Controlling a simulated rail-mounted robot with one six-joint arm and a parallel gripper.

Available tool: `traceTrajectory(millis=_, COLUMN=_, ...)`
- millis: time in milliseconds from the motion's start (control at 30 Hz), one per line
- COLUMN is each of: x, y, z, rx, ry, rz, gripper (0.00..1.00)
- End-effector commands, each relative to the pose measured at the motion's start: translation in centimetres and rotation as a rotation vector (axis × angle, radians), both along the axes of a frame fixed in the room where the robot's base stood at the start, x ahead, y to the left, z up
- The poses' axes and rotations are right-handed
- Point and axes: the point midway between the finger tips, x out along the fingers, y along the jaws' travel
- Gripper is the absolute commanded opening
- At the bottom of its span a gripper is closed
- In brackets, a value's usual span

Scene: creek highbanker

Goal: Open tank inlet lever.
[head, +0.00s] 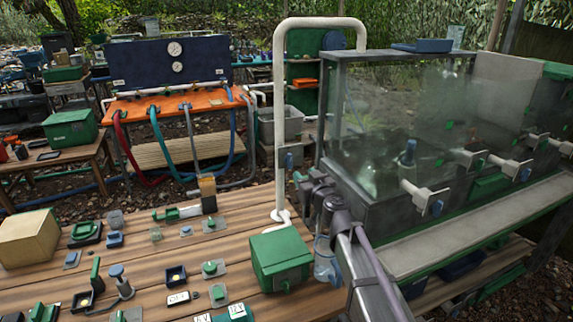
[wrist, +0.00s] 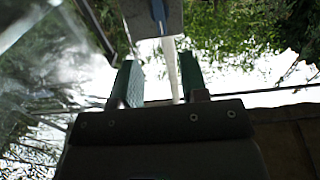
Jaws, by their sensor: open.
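The white inlet pipe (head: 280,110) rises from the wooden table, bends over and comes down at the glass tank (head: 395,110). A small blue lever (head: 289,160) with a grey mount sits partway up this pipe. My gripper (head: 298,177) is just below and beside it, close to the pipe. In the wrist view my gripper (wrist: 160,80) is open, with green fingers apart. A grey plate (wrist: 143,20) with a blue piece (wrist: 159,10) shows beyond the fingertips, and a pale rod (wrist: 171,65) runs between the fingers. I cannot tell whether anything touches.
A green box (head: 280,260) stands on the table (head: 235,235) below my gripper. Several switches and knobs fill the table's left part. White valves with blue ends (head: 425,195) line the tank's front. An orange bench (head: 175,103) with hoses stands behind.

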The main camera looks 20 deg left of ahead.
Motion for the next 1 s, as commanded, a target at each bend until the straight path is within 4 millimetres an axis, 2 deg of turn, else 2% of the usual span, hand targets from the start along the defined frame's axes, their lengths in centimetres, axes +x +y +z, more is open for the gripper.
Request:
traceTrajectory(millis=400, x=6.6, y=6.2, z=0.0, rx=0.001, ry=0.001, rz=0.001, gripper=0.4)
traceTrajectory(millis=733, x=7.1, y=6.8, z=0.0, rx=0.001, ry=0.001, rz=0.001, gripper=0.39)
traceTrajectory(millis=1000, x=7.1, y=6.8, z=0.0, rx=0.001, ry=0.001, rz=0.001, gripper=0.14)
